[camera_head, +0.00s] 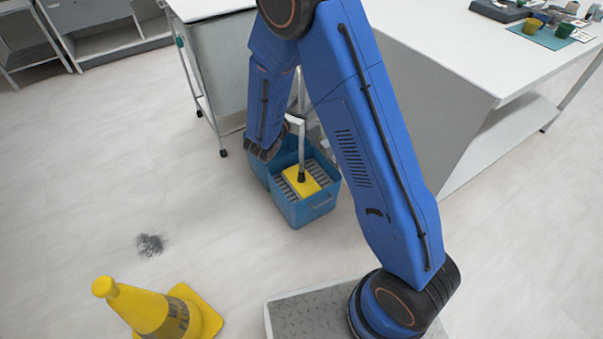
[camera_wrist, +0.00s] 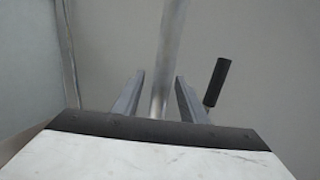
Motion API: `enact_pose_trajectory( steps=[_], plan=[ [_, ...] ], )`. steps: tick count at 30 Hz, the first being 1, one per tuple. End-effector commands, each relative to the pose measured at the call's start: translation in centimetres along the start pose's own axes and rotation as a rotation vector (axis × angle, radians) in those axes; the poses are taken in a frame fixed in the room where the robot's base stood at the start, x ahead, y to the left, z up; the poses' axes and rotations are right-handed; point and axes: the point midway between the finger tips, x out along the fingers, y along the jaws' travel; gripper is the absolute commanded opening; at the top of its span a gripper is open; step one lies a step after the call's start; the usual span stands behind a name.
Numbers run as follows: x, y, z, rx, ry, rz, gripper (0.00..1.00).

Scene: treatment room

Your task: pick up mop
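The mop stands upright with its yellow head (camera_head: 301,181) in a blue bucket (camera_head: 313,210). Its grey handle (camera_head: 302,150) rises from the head and is partly hidden by my blue arm in the head view. In the wrist view, the metal handle (camera_wrist: 170,45) runs between the two grey fingers of my gripper (camera_wrist: 160,76). The fingers are apart, with a gap visible on both sides of the handle.
A white table (camera_head: 455,50) is at the right and a wheeled cart (camera_head: 222,80) behind the bucket. A black handle (camera_wrist: 217,82) is right of my gripper. Left floor is mostly clear.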

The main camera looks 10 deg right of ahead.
Motion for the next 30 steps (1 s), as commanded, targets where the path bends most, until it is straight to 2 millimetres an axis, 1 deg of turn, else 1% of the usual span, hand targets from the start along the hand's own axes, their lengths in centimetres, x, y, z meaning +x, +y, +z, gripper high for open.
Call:
enact_pose_trajectory(
  steps=[1,3,10,11,12,15,30],
  plan=[
    [0.66,-0.06,0.0,0.0,0.0,-0.002,0.39],
    [1.09,0.0,0.01,0.0,0.0,0.0,0.39],
    [1.19,0.02,0.0,0.0,0.0,0.001,0.39],
    [1.19,0.02,0.0,0.0,0.0,0.001,0.32],
    [1.19,0.02,0.0,0.0,0.0,0.001,0.22],
    [1.18,0.01,0.0,0.0,0.0,0.001,0.0],
    [1.17,0.01,0.0,0.0,0.0,0.001,0.0]
  ],
)
